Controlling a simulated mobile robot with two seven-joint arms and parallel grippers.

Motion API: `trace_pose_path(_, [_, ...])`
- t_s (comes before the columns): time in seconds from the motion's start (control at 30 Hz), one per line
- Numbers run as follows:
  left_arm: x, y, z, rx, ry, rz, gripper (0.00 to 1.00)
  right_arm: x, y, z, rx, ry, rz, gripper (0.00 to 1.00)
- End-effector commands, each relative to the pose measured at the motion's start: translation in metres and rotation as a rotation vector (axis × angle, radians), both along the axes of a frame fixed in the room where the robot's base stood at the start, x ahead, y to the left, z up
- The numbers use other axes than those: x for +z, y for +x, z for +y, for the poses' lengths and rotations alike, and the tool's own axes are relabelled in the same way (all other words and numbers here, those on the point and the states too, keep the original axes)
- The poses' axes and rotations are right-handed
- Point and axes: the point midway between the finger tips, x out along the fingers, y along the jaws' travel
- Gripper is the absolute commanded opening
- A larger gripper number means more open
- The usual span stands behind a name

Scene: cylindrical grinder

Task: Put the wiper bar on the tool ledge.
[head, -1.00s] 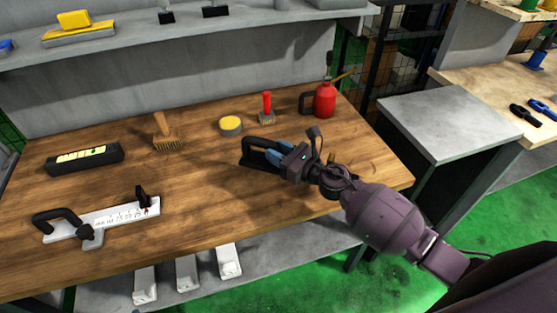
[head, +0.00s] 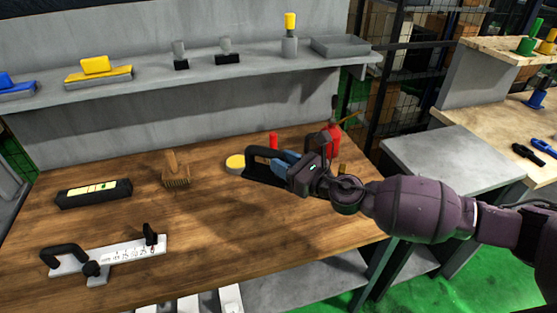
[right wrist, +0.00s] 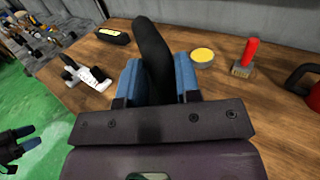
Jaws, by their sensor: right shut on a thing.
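The wiper bar (head: 252,166) is a black bar with a loop handle. My right gripper (head: 284,164) is shut on its handle and holds it above the wooden bench. In the right wrist view, the black bar (right wrist: 152,45) stands up between the blue fingers of my right gripper (right wrist: 157,80). The grey shelf (head: 272,69) on the wall behind the bench appears to be the tool ledge; the wiper bar is in front of it and lower in the picture. My left gripper (right wrist: 24,138) shows at the left edge of the right wrist view, its blue fingers apart, empty.
The shelf bears a yellow-topped block (head: 98,72), dark-based pieces and a grey slab (head: 340,46). The bench (head: 205,230) holds a brush (head: 174,176), a yellow-topped tin (head: 235,162), a black level (head: 93,193), a white gauge (head: 125,252) and a partly hidden red can (head: 334,136).

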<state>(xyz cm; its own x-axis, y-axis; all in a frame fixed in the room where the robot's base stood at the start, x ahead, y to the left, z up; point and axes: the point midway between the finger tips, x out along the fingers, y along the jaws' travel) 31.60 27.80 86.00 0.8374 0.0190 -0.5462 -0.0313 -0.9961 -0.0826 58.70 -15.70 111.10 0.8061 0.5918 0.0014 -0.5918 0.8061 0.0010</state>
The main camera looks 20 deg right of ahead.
Motion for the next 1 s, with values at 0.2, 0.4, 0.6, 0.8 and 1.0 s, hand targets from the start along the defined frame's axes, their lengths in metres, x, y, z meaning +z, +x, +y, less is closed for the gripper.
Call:
trace_pose_path(0.2, [0.0, 0.0, 0.0, 0.0, 0.0, 0.0, 0.59, 0.005, -0.001, 0.001, 0.008, -0.001, -0.002, 0.0])
trace_pose_path(0.4, [0.0, 0.0, 0.0, 0.0, 0.0, 0.0, 0.59, 0.0, -0.009, 0.011, 0.083, 0.004, 0.001, 0.0])
trace_pose_path(0.6, [0.0, 0.0, 0.0, 0.0, 0.0, 0.001, 0.59, 0.01, -0.021, 0.027, 0.224, 0.004, -0.004, 0.0])
trace_pose_path(0.8, [-0.001, 0.0, 0.0, 0.0, 0.0, -0.002, 0.59, 0.04, -0.04, 0.048, 0.43, 0.001, -0.005, 0.0])
trace_pose_path(1.0, [-0.001, 0.003, -0.001, -0.001, 0.0, -0.014, 0.59, 0.049, -0.06, 0.04, 0.525, 0.005, -0.002, 0.0])
